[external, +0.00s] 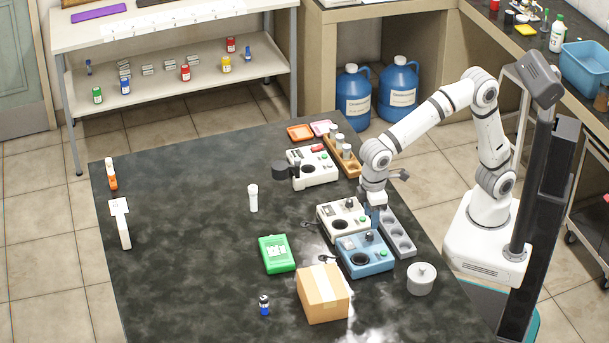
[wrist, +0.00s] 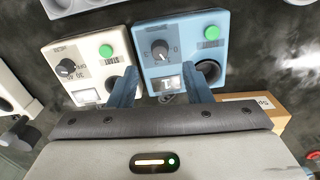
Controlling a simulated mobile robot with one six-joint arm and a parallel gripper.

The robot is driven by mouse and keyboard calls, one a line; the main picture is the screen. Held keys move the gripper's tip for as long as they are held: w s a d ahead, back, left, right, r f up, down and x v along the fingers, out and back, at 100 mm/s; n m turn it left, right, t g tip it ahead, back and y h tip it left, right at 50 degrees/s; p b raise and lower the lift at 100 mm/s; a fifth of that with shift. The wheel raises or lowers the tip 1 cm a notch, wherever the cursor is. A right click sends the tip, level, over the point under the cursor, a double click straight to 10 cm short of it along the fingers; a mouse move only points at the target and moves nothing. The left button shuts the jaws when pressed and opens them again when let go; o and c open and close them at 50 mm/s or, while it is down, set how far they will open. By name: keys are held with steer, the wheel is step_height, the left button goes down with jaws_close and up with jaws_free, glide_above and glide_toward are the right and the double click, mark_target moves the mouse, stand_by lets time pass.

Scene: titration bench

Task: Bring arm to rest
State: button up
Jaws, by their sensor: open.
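My arm reaches from its white base at the right over the dark bench (external: 190,260). My gripper (external: 374,222) points down just above the instruments near the bench's right side. In the wrist view my gripper (wrist: 160,92) shows two blue fingers spread apart with nothing between them. A blue instrument (external: 365,257) with a green button and a dark knob lies just in front of the fingers; it also shows in the wrist view (wrist: 183,58). A cream instrument (external: 343,219) stands beside it and also shows in the wrist view (wrist: 70,50). I cannot tell whether a finger touches either one.
A grey tray with round wells (external: 398,236) lies right of the instruments. A cardboard box (external: 323,295), a green device (external: 276,254) and a lidded pot (external: 422,279) stand nearby. Another white instrument (external: 315,170) and a wooden rack (external: 342,157) stand farther back. The left bench is mostly clear.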

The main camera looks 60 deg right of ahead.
steer(key=shift+r, duration=0.95)
steer(key=shift+w+d, duration=0.1)
steer(key=shift+d, duration=0.1)
steer(key=w+d+r+m+t+p, duration=0.1)
steer(key=w+d+r+m, duration=0.1)
steer(key=d, duration=0.8)
steer(key=w+d+r+m+p, duration=0.1)
steer(key=w+d+m, duration=0.1)
steer(key=d, duration=0.9)
steer(key=s+d+f+m, duration=0.1)
steer(key=s+d, duration=0.2)
steer(key=d, duration=0.3)
steer(key=s+d+m+t+p, duration=0.1)
steer(key=s+d, duration=0.2)
steer(key=d, duration=0.3)
steer(key=s+d+f+m, duration=0.1)
steer(key=s+d+m, duration=0.1)
steer(key=d, duration=0.4)
steer(key=shift+s+d+f+t, duration=0.2)
steer(key=shift+s+f+t, duration=0.1)
steer(key=shift+s, duration=0.1)
